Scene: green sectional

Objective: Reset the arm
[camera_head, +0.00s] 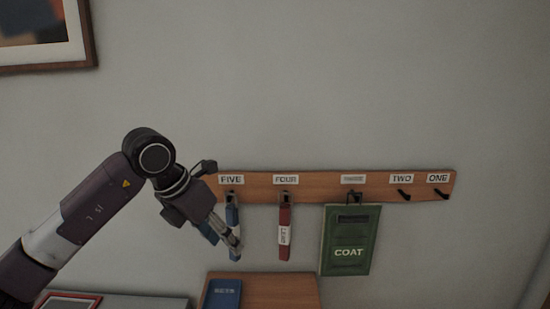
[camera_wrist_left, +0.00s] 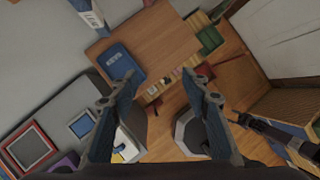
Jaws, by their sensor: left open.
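My left arm reaches in from the left in the head view. My left gripper (camera_head: 228,243) is open and points down to the right, in front of the wall. In the head view it partly overlaps the blue and white tag (camera_head: 232,217) hanging under the label FIVE. In the left wrist view the two fingers (camera_wrist_left: 160,88) are spread apart with nothing between them. A blue and white tag (camera_wrist_left: 90,14) shows beyond them at the top, apart from the fingers. My right gripper is not seen in the head view.
A wooden hook rack (camera_head: 325,187) on the wall holds a red tag (camera_head: 284,230) and a green COAT bag (camera_head: 350,240). Hooks TWO and ONE are empty. A wooden surface (camera_head: 280,288) below bears a blue book (camera_head: 222,294). Wall above the rack is clear.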

